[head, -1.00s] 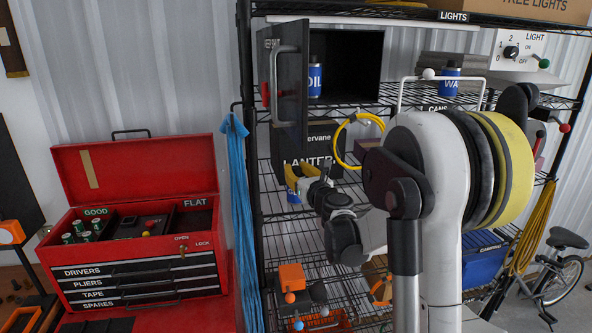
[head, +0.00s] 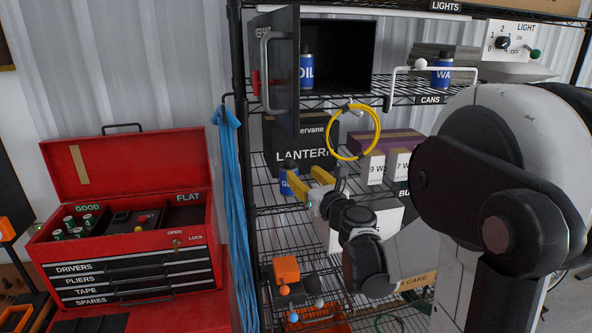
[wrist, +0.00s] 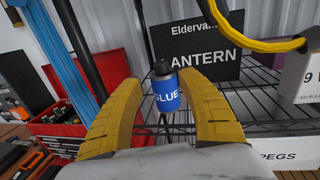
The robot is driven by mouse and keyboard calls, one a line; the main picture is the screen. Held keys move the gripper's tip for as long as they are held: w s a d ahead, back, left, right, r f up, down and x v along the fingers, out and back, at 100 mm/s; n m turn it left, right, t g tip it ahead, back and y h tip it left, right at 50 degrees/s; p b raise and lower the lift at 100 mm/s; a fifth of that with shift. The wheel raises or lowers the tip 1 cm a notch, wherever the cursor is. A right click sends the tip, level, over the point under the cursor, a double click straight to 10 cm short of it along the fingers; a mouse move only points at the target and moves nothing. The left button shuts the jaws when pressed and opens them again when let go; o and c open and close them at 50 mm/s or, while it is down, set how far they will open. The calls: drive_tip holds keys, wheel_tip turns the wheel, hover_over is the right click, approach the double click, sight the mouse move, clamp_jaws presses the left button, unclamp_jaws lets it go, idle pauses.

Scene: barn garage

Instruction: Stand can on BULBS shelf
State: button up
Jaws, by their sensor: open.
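A blue can with a black cap, lettered GLUE (wrist: 166,92), stands upright between the yellow fingertips of my gripper (wrist: 160,84) in the wrist view. In the head view the can (head: 289,184) shows at the left of my yellow fingers (head: 306,185), in front of the LANTERN box. My gripper is open; the right finger looks very close to the can, and I cannot tell if they touch. A shelf label starting with BU (head: 403,193) shows at the right, partly hidden by my arm. Boxes (head: 374,167) stand above it.
A yellow hose loop (head: 377,134) hangs near the boxes, above and right of my gripper. The LANTERN box (head: 290,152) stands behind the can. OIL (head: 306,72) and WA (head: 442,74) cans stand on the shelf above. A red toolbox (head: 130,215) is at the left.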

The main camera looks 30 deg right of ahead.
drive_tip(key=s+a+f+n+g+y, duration=0.1)
drive_tip(key=s+a+n+g+y, duration=0.1)
drive_tip(key=s+a+n, duration=0.35)
drive_tip(key=s+a+f+n+g+y, duration=0.1)
drive_tip(key=s+a+n+g+y, duration=0.1)
drive_tip(key=a+n, duration=0.6)
drive_tip(key=s+a+f+n+g+y, duration=0.1)
drive_tip(key=s+a+n+g, duration=0.15)
drive_tip(key=a+n, duration=0.45)
drive_tip(key=s+f+n+g+h, duration=0.1)
drive_tip(key=s+f+n+g, duration=0.1)
drive_tip(key=s+n, duration=0.6)
drive_tip(key=s+f+n+g+h, duration=0.2)
drive_tip(key=s+f+n, duration=0.3)
drive_tip(key=s+n, duration=0.3)
drive_tip(key=shift+s+d+f+n, duration=0.15)
drive_tip(key=shift+s+f+n, duration=0.2)
drive_tip(key=shift+s, duration=0.3)
drive_tip(key=shift+g, duration=0.25)
